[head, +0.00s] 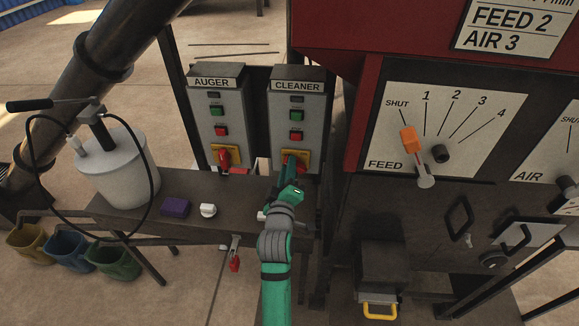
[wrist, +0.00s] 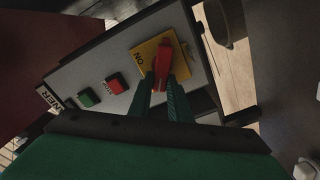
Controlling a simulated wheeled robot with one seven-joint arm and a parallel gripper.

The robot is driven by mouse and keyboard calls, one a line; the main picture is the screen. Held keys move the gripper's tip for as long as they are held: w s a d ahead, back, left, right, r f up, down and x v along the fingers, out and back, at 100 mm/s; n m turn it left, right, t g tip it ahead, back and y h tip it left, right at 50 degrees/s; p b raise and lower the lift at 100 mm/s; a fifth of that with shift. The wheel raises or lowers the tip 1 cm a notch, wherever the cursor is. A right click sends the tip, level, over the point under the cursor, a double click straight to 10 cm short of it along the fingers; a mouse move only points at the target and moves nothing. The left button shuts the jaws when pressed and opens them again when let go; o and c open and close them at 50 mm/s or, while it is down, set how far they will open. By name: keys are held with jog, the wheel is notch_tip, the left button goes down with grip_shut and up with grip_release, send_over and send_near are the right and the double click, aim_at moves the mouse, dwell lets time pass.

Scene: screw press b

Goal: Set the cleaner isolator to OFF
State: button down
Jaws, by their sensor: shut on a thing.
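The cleaner box (head: 296,118) is a grey panel with a CLEANER label, a green button and a red button. Its isolator is a red handle (wrist: 163,62) on a yellow plate (wrist: 143,54). In the wrist view the word ON shows on the plate beside the handle. My gripper (wrist: 163,84) is shut on the red handle, with a green finger on each side. In the head view my gripper (head: 288,177) covers most of the handle, and the yellow plate (head: 303,157) shows around it.
The auger box (head: 217,112) stands left, with its own red isolator handle (head: 224,157). On the bench (head: 118,216) are a purple block (head: 175,206), a white knob (head: 208,210) and a grey drum (head: 115,165). The FEED panel (head: 445,125) is right.

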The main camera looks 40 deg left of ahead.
jog(key=shift+s+a+f+n, duration=0.1)
jog(key=shift+f+n, duration=0.1)
jog(key=shift+n, duration=0.95)
jog(key=shift+w+a+f+n, duration=0.1)
jog(key=shift+f+n, duration=0.1)
jog(key=shift+n, duration=0.9)
jog(key=shift+s+f+n, duration=0.1)
jog(key=shift+f+n, duration=0.1)
jog(key=shift+n, duration=0.95)
jog(key=c, duration=1.6)
grip_release()
jog(key=shift+c, duration=0.2)
jog(key=v, duration=1)
jog(key=shift+s+d, duration=0.2)
jog(key=shift+s, duration=0.15)
